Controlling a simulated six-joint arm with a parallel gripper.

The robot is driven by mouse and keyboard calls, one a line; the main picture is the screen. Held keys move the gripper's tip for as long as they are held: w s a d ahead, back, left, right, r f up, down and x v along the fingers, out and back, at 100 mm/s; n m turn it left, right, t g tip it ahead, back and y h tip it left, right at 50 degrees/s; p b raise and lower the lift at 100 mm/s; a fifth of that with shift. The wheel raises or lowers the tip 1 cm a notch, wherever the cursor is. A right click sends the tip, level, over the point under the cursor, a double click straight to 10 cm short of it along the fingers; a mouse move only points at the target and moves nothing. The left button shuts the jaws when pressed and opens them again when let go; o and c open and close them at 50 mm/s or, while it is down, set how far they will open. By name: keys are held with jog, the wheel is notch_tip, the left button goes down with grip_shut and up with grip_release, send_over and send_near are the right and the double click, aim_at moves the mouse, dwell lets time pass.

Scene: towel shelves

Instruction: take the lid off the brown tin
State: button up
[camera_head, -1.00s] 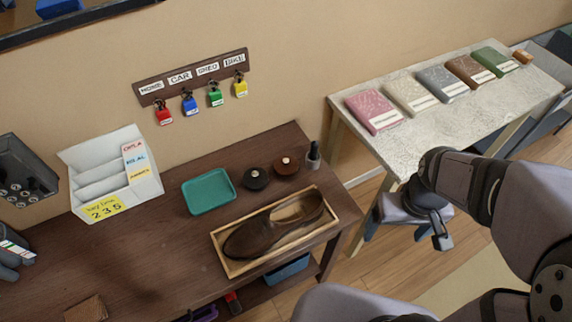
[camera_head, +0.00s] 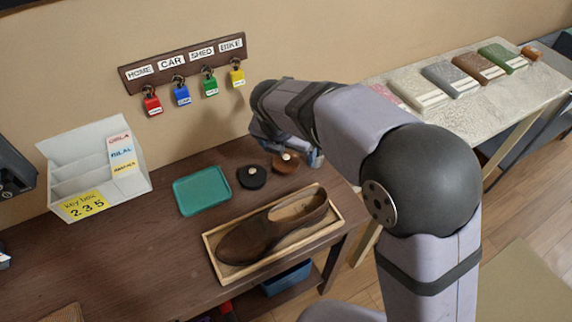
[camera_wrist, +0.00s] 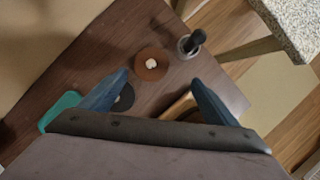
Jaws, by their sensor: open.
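The brown tin (camera_head: 285,164) is a low round tin with a pale knob on its lid, and it stands on the dark wooden table beside a black tin (camera_head: 252,176). The lid is on. In the wrist view the brown tin (camera_wrist: 150,66) lies ahead of my fingers, near the middle. My gripper (camera_wrist: 159,79) is open and empty, its two blue fingers spread wide. In the head view my gripper (camera_head: 288,142) hangs over the back of the table by the brown tin, partly hidden by my arm. I see no contact with the tin.
A grey cup with a black-handled item (camera_wrist: 191,43) stands close to the brown tin. A teal tray (camera_head: 202,190) lies left of the tins. A shoe (camera_head: 270,228) in a wooden tray (camera_head: 222,276) lies in front. Padlocks hang from a wall rack (camera_head: 185,62).

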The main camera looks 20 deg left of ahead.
aim_at(285, 160)
jog(key=shift+n, duration=0.5)
jog(key=shift+a+p+x, duration=0.1)
jog(key=shift+a+x, duration=0.2)
jog(key=shift+x, duration=0.95)
jog(key=shift+a+p+x, duration=0.15)
jog(key=shift+a+x, duration=0.15)
jog(key=shift+x, duration=0.95)
jog(key=shift+a+p+x, duration=0.1)
jog(key=shift+a+x, duration=0.2)
jog(key=shift+x, duration=0.95)
jog(key=shift+s, duration=0.1)
jog(key=c, duration=1.1)
